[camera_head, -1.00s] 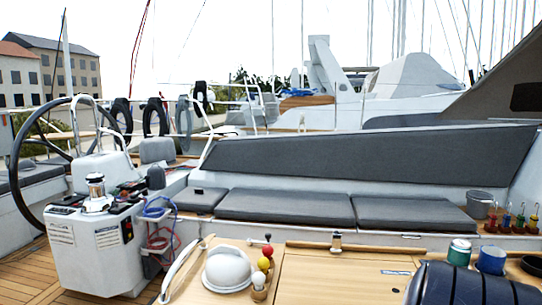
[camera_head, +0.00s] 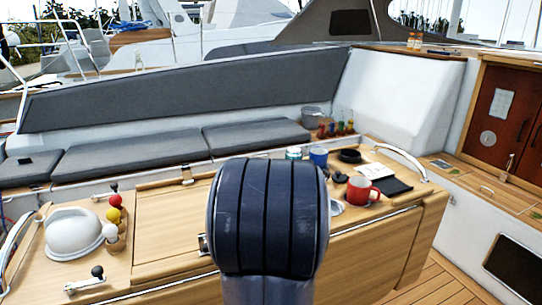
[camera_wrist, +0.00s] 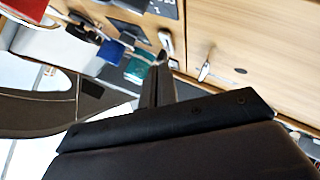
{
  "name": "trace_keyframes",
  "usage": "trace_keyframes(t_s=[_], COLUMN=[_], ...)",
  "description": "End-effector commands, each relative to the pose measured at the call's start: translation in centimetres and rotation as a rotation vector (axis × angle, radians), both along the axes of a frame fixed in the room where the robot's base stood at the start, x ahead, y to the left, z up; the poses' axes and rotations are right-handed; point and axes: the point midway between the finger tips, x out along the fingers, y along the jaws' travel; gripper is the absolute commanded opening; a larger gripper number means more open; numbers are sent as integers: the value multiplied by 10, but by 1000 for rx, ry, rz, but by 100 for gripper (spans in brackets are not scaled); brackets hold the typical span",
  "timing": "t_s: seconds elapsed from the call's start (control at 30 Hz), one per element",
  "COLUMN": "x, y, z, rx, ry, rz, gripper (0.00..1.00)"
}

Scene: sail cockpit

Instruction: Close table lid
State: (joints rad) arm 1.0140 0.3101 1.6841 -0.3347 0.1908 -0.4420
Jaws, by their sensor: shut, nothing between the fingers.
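The wooden table (camera_head: 350,255) stands in front of me in the head view. A pale wooden lid panel (camera_head: 155,225) is in its top, left of my arm, with a small metal fitting (camera_head: 187,178) at its far edge. The panel looks flat, but I cannot tell how its far edge sits. My arm hides the table's middle and my gripper in the head view. In the wrist view my gripper (camera_wrist: 158,75) is shut and empty, its dark fingers pointing at the pale wood (camera_wrist: 225,50) with a metal latch (camera_wrist: 204,71). Contact cannot be told.
A white dome (camera_head: 75,232) and coloured knobs (camera_head: 115,215) are on the table's left. A cushioned bench (camera_head: 135,153) runs behind.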

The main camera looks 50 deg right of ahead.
Motion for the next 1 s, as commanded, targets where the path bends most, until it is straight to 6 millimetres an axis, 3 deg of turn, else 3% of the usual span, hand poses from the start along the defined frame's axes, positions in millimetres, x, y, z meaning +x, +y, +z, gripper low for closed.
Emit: trace_keyframes(t_s=[0.2,0.53,0.77,1.0], x=[11,-33,-48,-51], y=[5,30,39,41], z=[43,87,103,106], rx=[-4,-4,-2,0], ry=[-2,-3,-1,0], rz=[7,2,4,5], gripper=[0,0,0,0])
